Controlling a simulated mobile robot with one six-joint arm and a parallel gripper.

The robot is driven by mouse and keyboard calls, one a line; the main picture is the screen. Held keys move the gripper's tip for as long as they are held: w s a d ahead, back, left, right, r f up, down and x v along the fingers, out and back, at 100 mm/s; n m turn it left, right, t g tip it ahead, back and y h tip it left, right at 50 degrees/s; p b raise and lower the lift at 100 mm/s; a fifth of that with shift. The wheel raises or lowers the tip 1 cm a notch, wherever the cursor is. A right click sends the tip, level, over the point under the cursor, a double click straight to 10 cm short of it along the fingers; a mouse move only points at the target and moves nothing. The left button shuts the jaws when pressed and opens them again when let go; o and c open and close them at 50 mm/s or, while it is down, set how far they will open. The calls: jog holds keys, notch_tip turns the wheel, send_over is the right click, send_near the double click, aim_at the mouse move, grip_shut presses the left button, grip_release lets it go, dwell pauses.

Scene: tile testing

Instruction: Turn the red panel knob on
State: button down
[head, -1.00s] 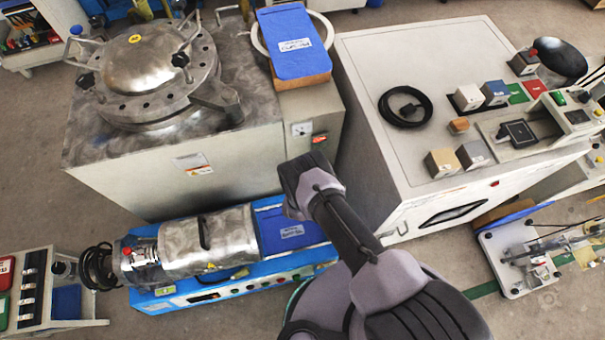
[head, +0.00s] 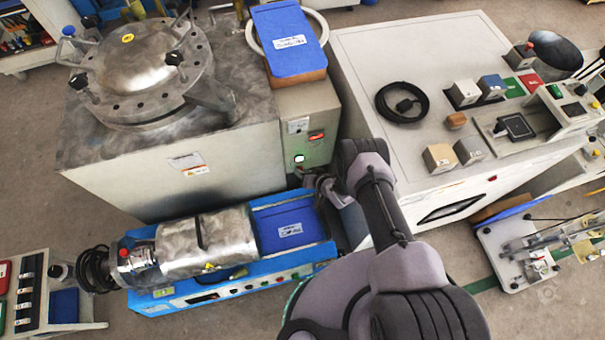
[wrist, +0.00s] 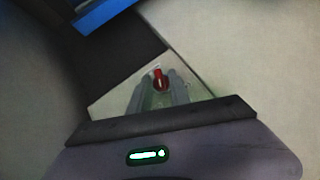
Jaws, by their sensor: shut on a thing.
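The red panel knob (wrist: 158,74) shows in the wrist view between the two grey fingers of my gripper (wrist: 157,86), against a pale panel. My gripper is shut on it. In the head view my gripper (head: 308,177) reaches the lower front of the narrow control panel (head: 310,103), and the knob cannot be made out clearly there. The angle of the knob is too small to read.
A steel-lidded chamber (head: 145,70) stands left of the panel. A blue-topped box (head: 287,42) sits above it. A white cabinet (head: 350,60) stands close on the right. A blue machine with a metal cylinder (head: 207,243) lies below, close to my gripper.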

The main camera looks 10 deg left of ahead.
jog(key=shift+d+y, duration=0.1)
jog(key=shift+y, duration=0.3)
dwell(0.3)
jog(key=c, duration=1.5)
grip_release()
jog(key=p+v, duration=0.4)
jog(key=v, duration=0.3)
jog(key=shift+r, duration=0.15)
jog(key=shift+d, duration=0.15)
